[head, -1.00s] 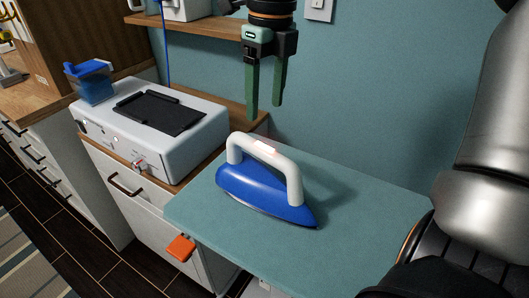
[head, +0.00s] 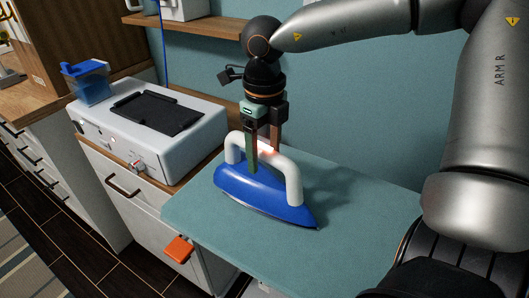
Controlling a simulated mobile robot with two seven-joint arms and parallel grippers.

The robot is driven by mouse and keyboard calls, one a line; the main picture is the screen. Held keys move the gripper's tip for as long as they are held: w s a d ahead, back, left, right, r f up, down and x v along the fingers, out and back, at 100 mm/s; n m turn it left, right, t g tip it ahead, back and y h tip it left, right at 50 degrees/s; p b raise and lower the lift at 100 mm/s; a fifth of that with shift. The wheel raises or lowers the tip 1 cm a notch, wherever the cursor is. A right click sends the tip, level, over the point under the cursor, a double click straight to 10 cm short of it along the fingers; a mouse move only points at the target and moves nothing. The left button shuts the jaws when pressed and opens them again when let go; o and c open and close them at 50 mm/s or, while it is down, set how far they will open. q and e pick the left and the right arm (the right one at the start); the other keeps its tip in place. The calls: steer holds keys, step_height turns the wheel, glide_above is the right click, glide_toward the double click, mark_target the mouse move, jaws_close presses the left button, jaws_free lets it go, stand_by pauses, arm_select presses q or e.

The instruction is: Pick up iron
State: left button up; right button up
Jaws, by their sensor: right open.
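The iron (head: 250,190) has a blue body and a white arched handle. It stands on the teal ironing board (head: 330,240) in the middle of the head view. My right gripper (head: 266,162) points down over the iron. My left gripper is not in view.
A white appliance with a black top (head: 150,135) stands on the counter left of the board. An orange piece (head: 178,249) sticks out under the board's left edge. The board's right part is clear.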

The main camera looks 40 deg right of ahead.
steer(key=shift+f, duration=0.3)
steer(key=shift+f+b, duration=0.25)
steer(key=shift+b, duration=0.25)
stand_by(0.5)
jaws_close()
stand_by(0.5)
steer(key=shift+w+r, duration=0.1)
steer(key=shift+r, duration=0.05)
